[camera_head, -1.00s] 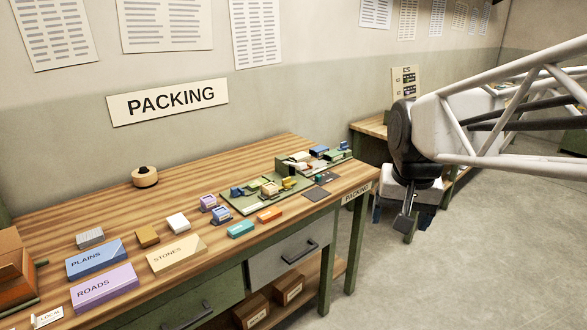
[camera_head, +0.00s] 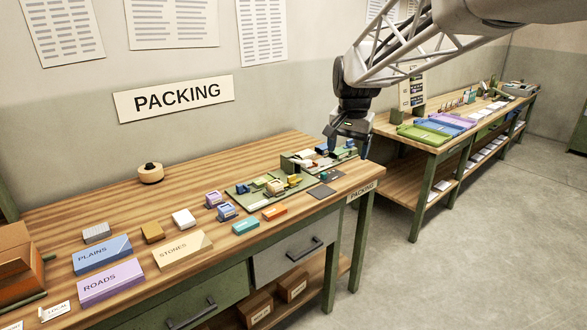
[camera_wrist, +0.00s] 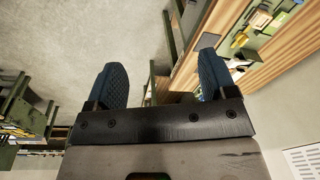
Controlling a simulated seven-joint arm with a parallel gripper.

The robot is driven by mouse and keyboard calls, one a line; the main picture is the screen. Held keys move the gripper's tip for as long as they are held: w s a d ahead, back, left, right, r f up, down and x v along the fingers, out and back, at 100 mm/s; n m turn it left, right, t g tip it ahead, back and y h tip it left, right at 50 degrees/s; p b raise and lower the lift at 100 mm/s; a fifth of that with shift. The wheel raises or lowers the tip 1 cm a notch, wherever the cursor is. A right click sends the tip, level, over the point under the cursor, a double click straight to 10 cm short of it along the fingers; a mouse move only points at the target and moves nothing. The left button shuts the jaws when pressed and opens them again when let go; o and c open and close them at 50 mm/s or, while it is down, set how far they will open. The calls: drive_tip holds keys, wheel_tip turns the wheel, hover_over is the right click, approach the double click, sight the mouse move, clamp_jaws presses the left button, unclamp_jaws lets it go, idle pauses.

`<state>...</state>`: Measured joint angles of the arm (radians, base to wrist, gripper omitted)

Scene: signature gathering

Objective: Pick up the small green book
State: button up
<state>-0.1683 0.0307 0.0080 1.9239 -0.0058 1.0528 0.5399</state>
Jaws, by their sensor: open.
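No item is clearly readable as the small green book. A small teal-green block (camera_head: 246,226) lies near the front edge of the packing table. Several small coloured pieces, some greenish, sit on a green board (camera_head: 238,191) and on a second board at the table's right end; they are too small to tell apart. My gripper (camera_head: 348,147) is open and empty, above or beside that right end; its exact height is unclear. In the wrist view my gripper (camera_wrist: 162,68) shows two blue fingers apart, nothing between them, with a green board (camera_wrist: 228,50) at upper right.
The wooden packing table (camera_head: 100,208) holds a blue PLAINS box (camera_head: 101,255), a purple ROADS box (camera_head: 108,282) and a tan STONES box (camera_head: 181,250). A second table (camera_head: 427,146) with coloured trays stands at right. Open floor (camera_head: 500,230) lies in front.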

drive_tip(key=w+a+f+m, duration=0.1)
drive_tip(key=w+a, duration=0.2)
drive_tip(key=w, duration=0.3)
drive_tip(key=w+a+f, duration=0.2)
drive_tip(key=w+a, duration=0.2)
drive_tip(key=w, duration=0.2)
drive_tip(key=m+g, duration=0.1)
drive_tip(key=m, duration=0.3)
hover_over(263, 180)
drive_tip(key=f, duration=1.9)
drive_tip(key=shift+s+d+f, duration=0.15)
drive_tip(key=shift+d+f, duration=0.1)
drive_tip(key=shift+d, duration=0.05)
drive_tip(key=shift+w+a+f, duration=0.2)
drive_tip(key=shift+a+f, duration=0.1)
drive_tip(key=shift+a, duration=0.05)
drive_tip(key=shift+f, duration=1.35)
drive_tip(key=shift+d+f, duration=0.1)
drive_tip(key=shift+f, duration=2.45)
